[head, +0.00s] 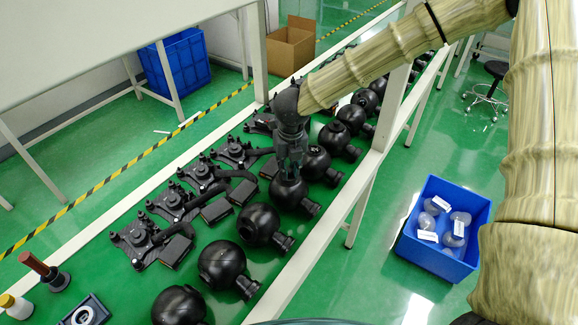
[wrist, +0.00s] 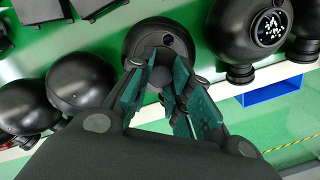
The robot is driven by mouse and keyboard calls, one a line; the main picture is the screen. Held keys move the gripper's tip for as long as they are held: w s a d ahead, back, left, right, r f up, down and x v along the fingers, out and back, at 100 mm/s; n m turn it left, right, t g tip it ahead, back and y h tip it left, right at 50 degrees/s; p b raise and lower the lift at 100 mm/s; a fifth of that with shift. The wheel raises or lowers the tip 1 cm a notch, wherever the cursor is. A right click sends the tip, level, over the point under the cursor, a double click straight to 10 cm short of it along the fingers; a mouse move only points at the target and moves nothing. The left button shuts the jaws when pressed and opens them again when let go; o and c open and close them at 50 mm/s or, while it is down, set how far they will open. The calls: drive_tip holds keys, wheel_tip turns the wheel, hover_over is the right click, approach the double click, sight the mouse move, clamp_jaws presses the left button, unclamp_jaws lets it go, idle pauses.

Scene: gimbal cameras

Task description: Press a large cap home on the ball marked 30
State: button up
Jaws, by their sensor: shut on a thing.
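My gripper (head: 289,172) points down onto a black ball (head: 290,194) in the middle of the row. In the wrist view its green-padded fingers (wrist: 166,72) are closed around a small dark piece, seemingly the large cap (wrist: 161,78), against the ball (wrist: 143,40). The fingers hide most of the cap, so I cannot tell whether it is seated or only touching. No number 30 is legible on this ball.
More black balls (head: 258,224) line the green table on both sides. One neighbour in the wrist view (wrist: 268,25) has a round face with white marks. Black bracket assemblies (head: 150,240) lie to the left. A blue bin (head: 412,245) stands on the floor at the right.

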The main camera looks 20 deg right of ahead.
sight(290, 178)
drive_tip(key=shift+f, duration=0.5)
drive_tip(key=o, duration=0.8)
drive_tip(key=shift+c, duration=0.2)
wheel_tip(290, 178, up, 12)
drive_tip(key=s, duration=0.1)
drive_tip(key=shift+s, duration=0.15)
